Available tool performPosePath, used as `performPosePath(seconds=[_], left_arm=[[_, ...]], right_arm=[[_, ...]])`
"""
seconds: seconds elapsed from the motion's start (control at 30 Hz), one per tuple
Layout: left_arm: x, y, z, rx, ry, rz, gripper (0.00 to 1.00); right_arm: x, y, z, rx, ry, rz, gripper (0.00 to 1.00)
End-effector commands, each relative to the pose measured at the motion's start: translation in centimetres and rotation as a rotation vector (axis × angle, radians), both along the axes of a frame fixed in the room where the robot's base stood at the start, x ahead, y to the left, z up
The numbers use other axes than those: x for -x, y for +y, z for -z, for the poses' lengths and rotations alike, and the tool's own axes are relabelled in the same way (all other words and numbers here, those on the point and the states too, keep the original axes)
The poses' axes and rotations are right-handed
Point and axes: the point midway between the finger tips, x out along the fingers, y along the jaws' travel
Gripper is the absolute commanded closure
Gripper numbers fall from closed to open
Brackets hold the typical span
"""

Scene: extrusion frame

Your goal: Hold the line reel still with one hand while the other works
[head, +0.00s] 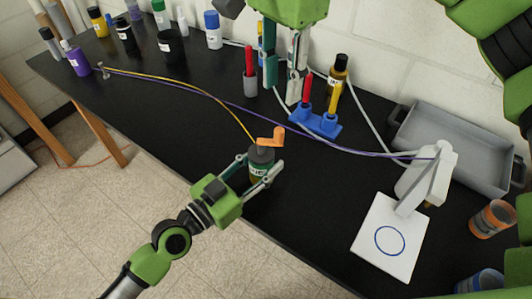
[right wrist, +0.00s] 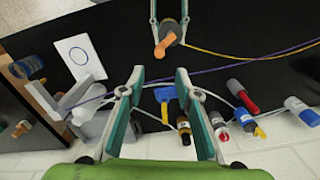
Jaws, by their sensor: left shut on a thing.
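The line reel (head: 261,157) is a dark upright cylinder with a green label and an orange crank (head: 272,138) on top, near the table's front edge. My left gripper (head: 260,168) is shut around its body, a finger on each side. The reel also shows at the top of the right wrist view (right wrist: 172,29). A yellow line (head: 215,98) runs from the reel to a small post (head: 102,71) at the far left. My right gripper (head: 282,92) is open and empty above the back of the table; its fingers stand apart in the right wrist view (right wrist: 160,72).
A purple line (head: 300,133) runs from the post to a white stand (head: 424,175) with a blue ring on its base. A blue holder (head: 316,123), bottles and a red-topped tool (head: 250,78) stand behind. A grey tray (head: 455,150) is at right.

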Motion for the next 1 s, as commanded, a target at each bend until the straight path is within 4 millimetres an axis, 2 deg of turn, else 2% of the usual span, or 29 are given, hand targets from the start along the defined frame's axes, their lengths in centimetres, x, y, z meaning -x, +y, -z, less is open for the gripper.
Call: performPosePath(seconds=[0.17, 0.8, 1.0], left_arm=[[0.0, 0.0, 0.0, 0.000, 0.000, 0.000, 0.86], [0.0, 0.0, 0.0, 0.000, 0.000, 0.000, 0.86], [0.0, 0.0, 0.0, 0.000, 0.000, 0.000, 0.86]], right_arm=[[0.3, -0.4, 0.2, -0.031, -0.025, 0.166, 0.69], [2.8, -2.4, 0.7, -0.325, -0.077, 1.229, 0.69], [3.4, -2.8, 0.7, -0.402, -0.055, 1.445, 0.69]])
